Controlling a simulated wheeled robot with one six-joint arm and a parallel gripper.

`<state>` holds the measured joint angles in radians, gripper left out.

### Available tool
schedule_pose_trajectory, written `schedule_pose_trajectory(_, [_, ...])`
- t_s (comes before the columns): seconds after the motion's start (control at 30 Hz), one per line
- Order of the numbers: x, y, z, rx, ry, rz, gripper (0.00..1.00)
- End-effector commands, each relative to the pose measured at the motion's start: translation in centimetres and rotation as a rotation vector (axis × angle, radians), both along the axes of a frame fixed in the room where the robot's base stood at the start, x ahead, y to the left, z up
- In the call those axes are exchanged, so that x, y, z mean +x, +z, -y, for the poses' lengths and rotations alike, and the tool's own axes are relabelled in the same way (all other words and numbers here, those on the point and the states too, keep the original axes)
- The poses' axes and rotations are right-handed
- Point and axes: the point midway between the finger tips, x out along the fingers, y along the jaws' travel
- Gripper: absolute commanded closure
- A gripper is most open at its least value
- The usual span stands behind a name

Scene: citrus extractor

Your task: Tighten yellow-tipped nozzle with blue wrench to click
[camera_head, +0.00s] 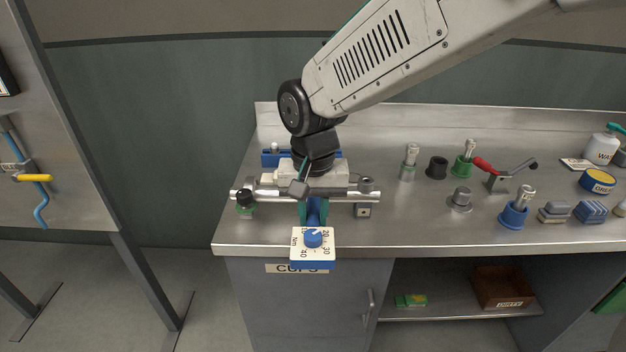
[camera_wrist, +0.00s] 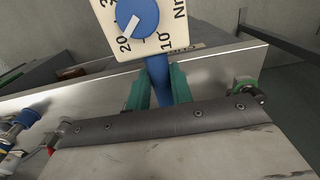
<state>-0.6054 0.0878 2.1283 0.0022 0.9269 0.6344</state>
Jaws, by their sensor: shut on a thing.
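The blue wrench (camera_head: 313,243) has a white dial head with a blue knob and Nm numbers. It overhangs the front edge of the bench. The dial (camera_wrist: 140,18) also shows at the top of the wrist view, with the blue shaft (camera_wrist: 158,78) below it. My gripper (camera_head: 312,212) is shut on this shaft; its green fingers (camera_wrist: 160,88) lie on either side of it. The wrench's far end is hidden by my gripper and wrist. I cannot make out a yellow-tipped nozzle in either view.
A metal rail (camera_head: 275,195) with fittings lies on the bench (camera_head: 410,228) around my gripper. Cups with metal parts, a red-handled clamp (camera_head: 500,175) and tins stand to the right. A panel with a yellow lever (camera_head: 35,178) stands left. Floor between panel and bench is clear.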

Motion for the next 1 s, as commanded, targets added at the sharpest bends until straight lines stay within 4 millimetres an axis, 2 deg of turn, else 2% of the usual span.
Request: schedule_pose_trajectory(1.0, [0.04, 0.75, -0.02, 0.001, 0.0, 0.001, 1.0])
